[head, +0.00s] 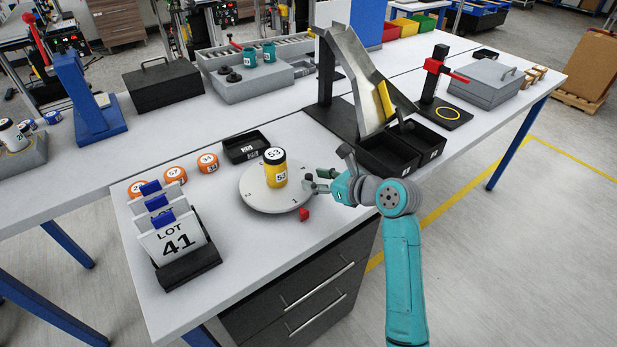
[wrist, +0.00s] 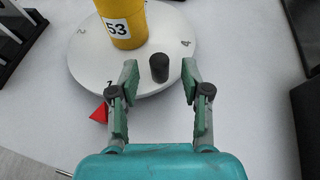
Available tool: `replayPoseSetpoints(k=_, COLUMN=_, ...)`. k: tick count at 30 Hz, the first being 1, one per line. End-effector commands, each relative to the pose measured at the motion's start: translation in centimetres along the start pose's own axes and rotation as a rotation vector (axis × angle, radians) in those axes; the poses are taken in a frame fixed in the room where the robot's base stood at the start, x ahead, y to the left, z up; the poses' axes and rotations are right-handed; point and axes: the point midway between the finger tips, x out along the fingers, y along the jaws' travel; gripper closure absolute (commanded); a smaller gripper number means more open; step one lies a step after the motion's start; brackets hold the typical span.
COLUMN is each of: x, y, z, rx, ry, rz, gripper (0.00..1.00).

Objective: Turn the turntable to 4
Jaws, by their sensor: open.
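The turntable is a pale round disc (head: 262,197) near the front edge of the bench; it also shows in the wrist view (wrist: 88,70). A yellow can (head: 275,172) marked 53 stands upright on it, cut off at the top of the wrist view (wrist: 122,22). A short dark peg (wrist: 159,68) rises near the disc's rim. A red pointer (head: 304,214) sits beside the rim, close to what looks like a 1; a 4 shows farther right on the disc. My gripper (head: 316,181) is open, its fingers either side of the peg, apart from it in the wrist view (wrist: 159,84).
A card holder (head: 190,267) with LOT 41 stands left, with several orange-rimmed round pieces (head: 174,174) behind it. A black tray (head: 245,147) lies behind the turntable. Black bins (head: 388,155) under a metal chute (head: 360,75) stand close right of my gripper.

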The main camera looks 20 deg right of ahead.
Motion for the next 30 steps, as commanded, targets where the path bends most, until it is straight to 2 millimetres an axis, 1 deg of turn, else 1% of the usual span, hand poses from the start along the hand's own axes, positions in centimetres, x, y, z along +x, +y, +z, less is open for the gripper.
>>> replayPoseSetpoints(k=1, x=0.8, y=0.1, z=0.0, rx=-0.001, ry=0.001, rz=0.003, gripper=0.53)
replayPoseSetpoints(k=3, x=1.7, y=0.1, z=0.1, rx=0.000, ry=0.000, rz=0.002, gripper=0.53)
replayPoseSetpoints(k=7, x=2.7, y=0.0, z=0.0, rx=0.000, ry=0.001, rz=0.001, gripper=0.53)
replayPoseSetpoints(k=12, x=3.2, y=0.0, z=0.0, rx=-0.001, ry=0.000, rz=0.000, gripper=0.53)
replayPoseSetpoints(k=18, x=3.2, y=0.0, z=0.0, rx=-0.001, ry=-0.001, rz=0.000, gripper=0.53)
replayPoseSetpoints(k=19, x=3.2, y=0.0, z=0.0, rx=-0.001, ry=-0.001, rz=0.000, gripper=0.58)
replayPoseSetpoints(k=20, x=3.2, y=0.0, z=0.0, rx=-0.001, ry=-0.001, rz=0.000, gripper=0.65)
replayPoseSetpoints(k=21, x=3.2, y=0.0, z=0.0, rx=-0.001, ry=0.000, rz=0.000, gripper=0.75)
replayPoseSetpoints(k=23, x=3.2, y=0.0, z=0.0, rx=-0.001, ry=-0.001, rz=0.000, gripper=0.90)
replayPoseSetpoints(k=24, x=3.2, y=0.0, z=0.0, rx=-0.001, ry=0.000, rz=0.000, gripper=1.00)
replayPoseSetpoints(k=30, x=3.2, y=0.0, z=0.0, rx=0.000, ry=0.000, rz=0.000, gripper=1.00)
